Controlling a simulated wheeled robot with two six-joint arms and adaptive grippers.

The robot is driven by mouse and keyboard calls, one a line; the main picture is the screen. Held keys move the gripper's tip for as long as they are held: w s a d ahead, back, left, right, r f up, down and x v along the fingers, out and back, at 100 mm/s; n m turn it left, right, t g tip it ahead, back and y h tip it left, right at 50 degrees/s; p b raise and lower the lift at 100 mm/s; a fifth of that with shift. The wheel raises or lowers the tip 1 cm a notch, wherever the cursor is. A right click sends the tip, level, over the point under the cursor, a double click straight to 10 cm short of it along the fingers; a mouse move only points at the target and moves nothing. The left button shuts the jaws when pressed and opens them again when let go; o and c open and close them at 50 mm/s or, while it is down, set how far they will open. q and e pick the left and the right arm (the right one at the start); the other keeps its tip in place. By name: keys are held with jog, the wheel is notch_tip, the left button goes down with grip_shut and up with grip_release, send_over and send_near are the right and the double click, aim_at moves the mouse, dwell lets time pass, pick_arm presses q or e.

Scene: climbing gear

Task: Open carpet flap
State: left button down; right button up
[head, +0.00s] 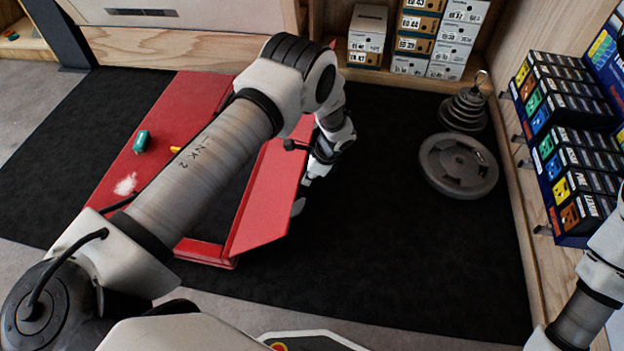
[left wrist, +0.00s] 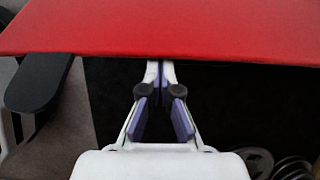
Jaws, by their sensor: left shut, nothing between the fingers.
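The red flap (head: 270,195) stands tilted along the right side of a long red panel (head: 180,100) on the floor, with a dark opening between them, partly hidden by my left arm. My left gripper (head: 301,200) is at the flap's right side, pointing down. In the left wrist view, the flap (left wrist: 160,30) fills the top, and my gripper's fingertips (left wrist: 160,72) meet at its lower edge with nothing between them. I cannot tell whether they touch it. My right gripper is out of view; only part of that arm shows at the lower right.
A green item (head: 141,142) and a small yellow item (head: 175,149) lie on the red panel. A large weight plate (head: 458,166) and stacked plates (head: 464,108) stand right on the black mat (head: 390,250). Shoe boxes (head: 410,45) and a display rack (head: 565,150) line the edges.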

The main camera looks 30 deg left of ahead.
pick_arm(q)
jog(key=a+r+p, duration=0.2)
jog(key=s+a+r+p, duration=0.1)
jog(key=r+p, duration=0.1)
jog(key=shift+a+r, duration=0.1)
jog(key=shift+a, duration=0.3)
jog(key=shift+h, duration=0.6)
jog(key=a+p, duration=0.1)
jog(key=s+a+r, duration=0.1)
jog(key=a+p, duration=0.1)
jog(key=a, duration=0.1)
jog(key=shift+s+a+r+p, duration=0.1)
jog(key=shift+s+r+p, duration=0.05)
jog(key=shift+r+p, duration=0.15)
jog(key=shift+f, duration=0.1)
